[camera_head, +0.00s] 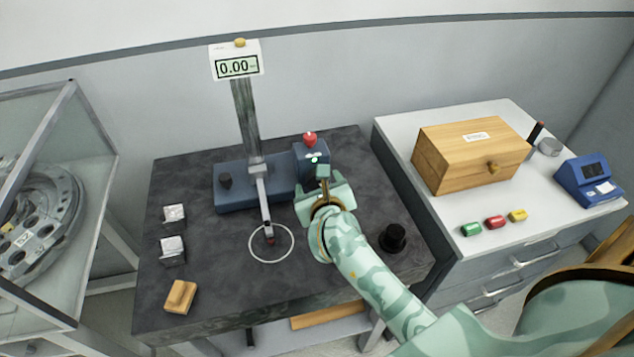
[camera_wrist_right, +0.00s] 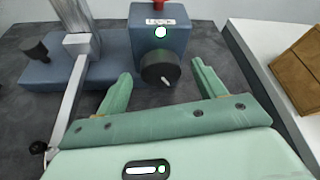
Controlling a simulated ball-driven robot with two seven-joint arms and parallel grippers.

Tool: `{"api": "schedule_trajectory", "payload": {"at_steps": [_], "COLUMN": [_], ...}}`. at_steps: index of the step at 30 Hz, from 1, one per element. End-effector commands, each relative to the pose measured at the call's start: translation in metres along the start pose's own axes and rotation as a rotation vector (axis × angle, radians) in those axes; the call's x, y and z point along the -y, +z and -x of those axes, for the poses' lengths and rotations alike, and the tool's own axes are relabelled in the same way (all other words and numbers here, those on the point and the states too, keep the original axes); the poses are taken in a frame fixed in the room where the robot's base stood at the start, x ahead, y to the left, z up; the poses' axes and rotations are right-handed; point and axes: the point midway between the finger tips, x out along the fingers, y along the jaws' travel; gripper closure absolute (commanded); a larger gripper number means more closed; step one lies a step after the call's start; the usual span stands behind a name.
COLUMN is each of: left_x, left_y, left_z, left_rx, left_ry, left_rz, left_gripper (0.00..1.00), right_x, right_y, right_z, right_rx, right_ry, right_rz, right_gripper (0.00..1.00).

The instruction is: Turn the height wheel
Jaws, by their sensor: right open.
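The height wheel (camera_wrist_right: 158,74) is a dark round knob with a white mark, on the front of a blue box (camera_wrist_right: 147,15) in the right wrist view. The blue box, with a red knob on top, also shows in the head view (camera_head: 310,152); my right gripper hides most of the wheel there. My right gripper (camera_head: 323,184) is open, in front of the box. In the wrist view its two fingers (camera_wrist_right: 161,71) stand either side of the wheel, with gaps and nothing held. The display (camera_head: 237,67) on the column reads 0.00. My left gripper is not in view.
A second black knob (camera_head: 225,181) sits on the blue base (camera_head: 229,201), left of the column (camera_head: 245,120). A slanted arm reaches a white ring (camera_head: 271,259). A black cylinder (camera_head: 393,238) stands right of my arm. A wooden box (camera_head: 455,165) sits on the white cabinet.

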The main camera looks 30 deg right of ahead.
Motion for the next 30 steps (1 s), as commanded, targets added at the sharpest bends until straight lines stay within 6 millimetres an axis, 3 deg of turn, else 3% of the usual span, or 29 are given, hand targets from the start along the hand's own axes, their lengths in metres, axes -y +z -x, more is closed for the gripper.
{"api": "schedule_trajectory", "payload": {"at_steps": [6, 14, 15, 20, 30], "left_x": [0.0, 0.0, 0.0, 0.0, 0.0], "left_y": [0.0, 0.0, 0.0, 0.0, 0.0], "left_z": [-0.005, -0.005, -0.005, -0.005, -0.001], "left_rx": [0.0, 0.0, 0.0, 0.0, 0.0], "left_ry": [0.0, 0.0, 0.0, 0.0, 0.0], "left_rz": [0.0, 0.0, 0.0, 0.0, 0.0], "left_gripper": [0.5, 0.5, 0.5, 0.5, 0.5], "right_x": [0.0, 0.0, 0.0, 0.0, 0.0], "right_y": [0.0, 0.0, 0.0, 0.0, 0.001], "right_z": [-0.021, -0.023, -0.022, -0.022, -0.022], "right_rx": [0.0, 0.0, 0.0, 0.0, 0.0], "right_ry": [0.0, 0.0, 0.0, 0.0, -0.012], "right_rz": [0.0, 0.0, 0.0, 0.0, 0.031], "right_gripper": [0.31, 0.31, 0.33, 0.76, 0.75]}}
